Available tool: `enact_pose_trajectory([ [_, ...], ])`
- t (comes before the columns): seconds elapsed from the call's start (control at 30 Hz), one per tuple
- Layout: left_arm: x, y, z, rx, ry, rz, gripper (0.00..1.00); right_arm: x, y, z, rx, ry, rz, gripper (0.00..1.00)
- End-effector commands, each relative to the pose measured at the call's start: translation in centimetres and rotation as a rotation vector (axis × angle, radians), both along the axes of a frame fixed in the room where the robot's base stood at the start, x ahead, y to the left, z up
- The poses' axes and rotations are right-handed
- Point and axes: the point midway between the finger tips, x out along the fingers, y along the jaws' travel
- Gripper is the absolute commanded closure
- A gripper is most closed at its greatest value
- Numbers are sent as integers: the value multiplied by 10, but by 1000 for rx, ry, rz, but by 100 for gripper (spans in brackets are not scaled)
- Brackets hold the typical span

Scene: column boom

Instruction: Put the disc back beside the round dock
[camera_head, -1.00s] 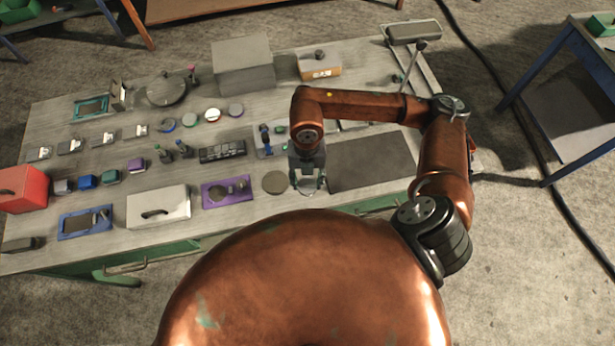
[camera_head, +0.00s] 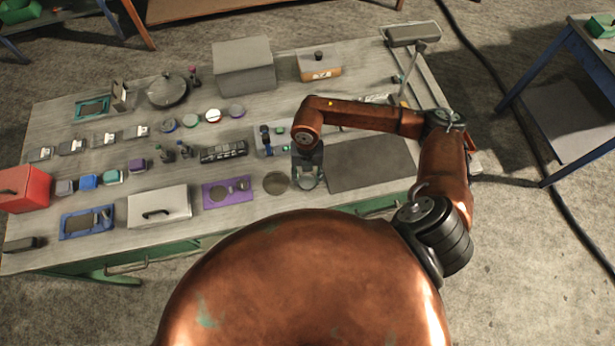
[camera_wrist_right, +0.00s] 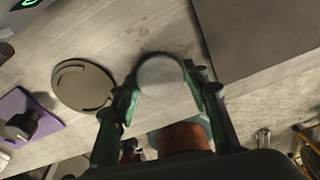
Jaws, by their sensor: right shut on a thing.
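The disc (camera_wrist_right: 160,75) is pale grey and round and sits between the green fingers of my right gripper (camera_wrist_right: 163,82) in the right wrist view. In the head view my right gripper (camera_head: 308,180) is over the front part of the bench, shut on the disc, which is partly hidden there. The round dock (camera_head: 276,183) is a flat dark circle just left of the gripper; it also shows in the right wrist view (camera_wrist_right: 83,85) with a curved groove. The disc is beside the dock, apart from it. I cannot tell whether the disc touches the bench. My left gripper is not in view.
A dark mat (camera_head: 370,163) lies right of the gripper. A purple tray (camera_head: 227,192) and a white box with a handle (camera_head: 158,207) are left of the dock. A black slotted block (camera_head: 223,151) and several small round pieces stand further back.

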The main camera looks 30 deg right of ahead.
Motion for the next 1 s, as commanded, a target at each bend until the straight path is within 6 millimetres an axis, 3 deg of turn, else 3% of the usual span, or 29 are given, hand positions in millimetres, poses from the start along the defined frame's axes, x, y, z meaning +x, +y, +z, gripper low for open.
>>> enact_pose_trajectory([
  [0.17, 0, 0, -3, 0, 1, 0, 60, 0, 0, -3, 1, 0, 0, 99],
  [0.2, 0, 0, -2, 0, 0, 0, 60, 0, 0, -3, 0, 0, 0, 57],
  [0.43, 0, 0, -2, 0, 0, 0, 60, 0, 0, -3, 0, 0, 0, 41],
  [0.77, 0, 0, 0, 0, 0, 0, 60, 0, 0, 1, 0, -1, 0, 40],
  [1.0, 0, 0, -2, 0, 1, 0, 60, 6, -2, 35, -1, -6, 1, 40],
])
